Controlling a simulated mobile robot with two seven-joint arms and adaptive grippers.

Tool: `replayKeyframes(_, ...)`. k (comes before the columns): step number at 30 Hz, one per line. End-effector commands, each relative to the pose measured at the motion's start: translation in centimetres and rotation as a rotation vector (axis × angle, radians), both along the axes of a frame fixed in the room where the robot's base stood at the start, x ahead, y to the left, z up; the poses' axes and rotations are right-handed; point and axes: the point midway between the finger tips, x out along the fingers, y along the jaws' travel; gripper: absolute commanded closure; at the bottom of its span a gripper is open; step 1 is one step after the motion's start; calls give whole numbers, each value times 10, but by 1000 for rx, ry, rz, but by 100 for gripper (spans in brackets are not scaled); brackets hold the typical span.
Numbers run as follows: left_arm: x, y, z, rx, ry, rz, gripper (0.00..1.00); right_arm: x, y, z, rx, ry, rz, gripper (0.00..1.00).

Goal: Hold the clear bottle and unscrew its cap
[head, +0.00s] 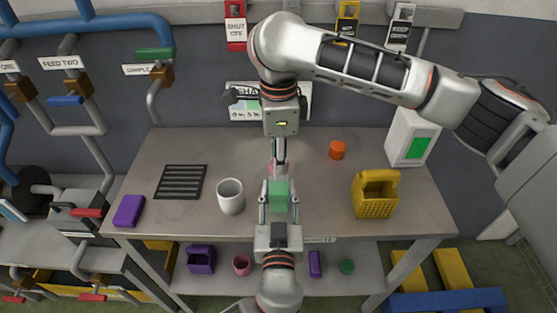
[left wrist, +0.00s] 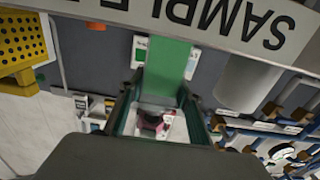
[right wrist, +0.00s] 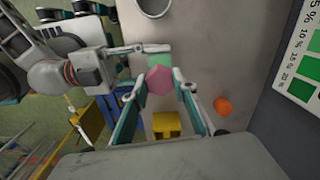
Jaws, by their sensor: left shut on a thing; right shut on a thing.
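A pale green, see-through bottle (head: 279,195) is between the fingers of my left gripper (head: 279,200), near the table's front middle. It shows as a green block in the left wrist view (left wrist: 168,65). My left gripper is shut on it. A pink cap (right wrist: 160,80) sits against the bottle's end in the right wrist view, between the fingers of my right gripper (right wrist: 160,92). My right gripper comes down from the back and is shut on the cap. Only a sliver of pink shows in the head view. Whether cap and bottle are still threaded together is hidden.
A white mug (head: 230,197) stands close left of the bottle. A black grate (head: 181,182) and a purple block (head: 129,211) lie further left. A yellow basket (head: 375,195) and an orange cup (head: 337,149) stand right. Pipes and valves line the left wall.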

Motion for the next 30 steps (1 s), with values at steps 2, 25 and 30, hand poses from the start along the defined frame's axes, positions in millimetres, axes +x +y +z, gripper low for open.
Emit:
replayKeyframes(2, 0, 0, 0, 0, 0, 0, 100, 0, 0, 0, 0, 0, 0, 99)
replayKeyframes(25, 0, 0, 0, 0, 0, 0, 100, 0, 0, 32, 0, -1, 0, 99)
replayKeyframes(30, 0, 0, 0, 0, 0, 0, 100, 0, 0, 41, 0, -1, 0, 99)
